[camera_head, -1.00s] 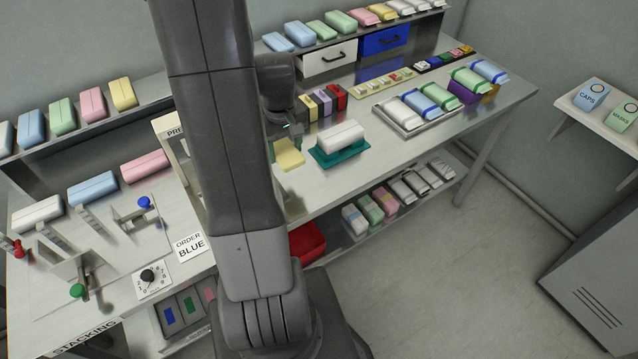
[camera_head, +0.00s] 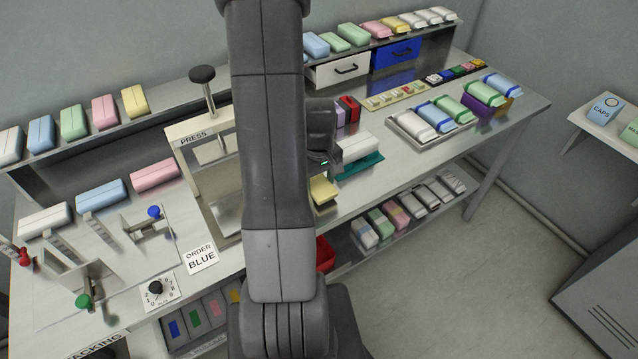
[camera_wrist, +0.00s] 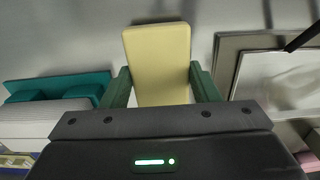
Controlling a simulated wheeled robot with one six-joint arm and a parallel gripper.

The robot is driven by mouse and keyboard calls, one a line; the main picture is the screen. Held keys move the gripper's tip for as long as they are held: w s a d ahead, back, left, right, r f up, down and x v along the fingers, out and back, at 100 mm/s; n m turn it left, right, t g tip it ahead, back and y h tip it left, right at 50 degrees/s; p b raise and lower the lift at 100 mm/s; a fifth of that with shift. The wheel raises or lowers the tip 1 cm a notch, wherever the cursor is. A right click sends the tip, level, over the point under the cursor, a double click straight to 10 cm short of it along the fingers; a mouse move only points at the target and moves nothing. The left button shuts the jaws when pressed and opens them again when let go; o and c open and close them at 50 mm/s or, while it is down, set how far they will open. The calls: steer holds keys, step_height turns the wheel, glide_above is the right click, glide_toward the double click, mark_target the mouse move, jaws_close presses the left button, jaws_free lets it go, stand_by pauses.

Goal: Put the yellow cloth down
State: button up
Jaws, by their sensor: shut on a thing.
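In the head view my gripper (camera_head: 322,168) is partly hidden by my arm. I cannot tell whether the cloth touches the table top.
A tray (camera_head: 407,128) of packs is farther right. A red bin (camera_head: 325,254) is below the table edge.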

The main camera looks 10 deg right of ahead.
mark_target(319, 184)
steer(key=shift+f, duration=0.6)
steer(key=shift+f, duration=0.2)
steer(key=o, duration=1)
steer(key=shift+o, duration=0.2)
step_height(319, 184, up, 12)
steer(key=shift+r, duration=0.2)
